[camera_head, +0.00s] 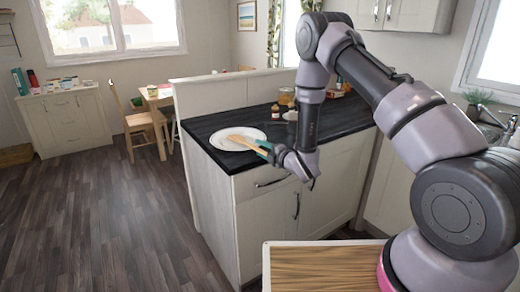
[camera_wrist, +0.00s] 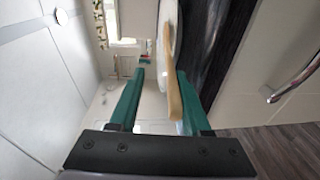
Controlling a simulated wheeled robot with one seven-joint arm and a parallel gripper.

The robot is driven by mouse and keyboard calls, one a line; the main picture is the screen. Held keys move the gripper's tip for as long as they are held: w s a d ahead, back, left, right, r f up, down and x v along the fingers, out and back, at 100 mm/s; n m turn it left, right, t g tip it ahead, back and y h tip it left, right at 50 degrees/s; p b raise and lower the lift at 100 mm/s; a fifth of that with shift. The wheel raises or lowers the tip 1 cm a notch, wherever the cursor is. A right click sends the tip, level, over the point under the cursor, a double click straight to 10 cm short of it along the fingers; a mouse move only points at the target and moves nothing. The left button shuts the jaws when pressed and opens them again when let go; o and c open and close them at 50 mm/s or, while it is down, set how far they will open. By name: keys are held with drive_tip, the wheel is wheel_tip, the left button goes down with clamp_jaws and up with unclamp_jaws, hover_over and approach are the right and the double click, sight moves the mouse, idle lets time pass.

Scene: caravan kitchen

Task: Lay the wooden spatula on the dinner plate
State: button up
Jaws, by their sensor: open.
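The white dinner plate (camera_head: 221,145) lies on the dark countertop near its left front corner. The wooden spatula (camera_head: 243,140) lies across the plate's right part, with its handle reaching past the rim towards my gripper (camera_head: 264,148). In the wrist view the spatula (camera_wrist: 171,62) runs between the two green fingers of my gripper (camera_wrist: 162,70), closer to the right finger. The fingers stand apart, with a clear gap on the handle's left. The plate (camera_wrist: 189,30) shows partly behind the spatula. Whether the handle touches the right finger is hard to tell.
The dark countertop (camera_head: 203,128) holds bottles and jars (camera_head: 285,97) behind my gripper. Cabinet doors and handles (camera_head: 271,182) are below it. A wooden board-like surface (camera_head: 320,268) is in front. A table and chairs stand at back left, beyond open floor.

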drive_tip(key=v, duration=0.9)
drive_tip(key=shift+s+d, duration=0.2)
drive_tip(key=shift+s, duration=0.15)
drive_tip(key=shift+s, duration=0.1)
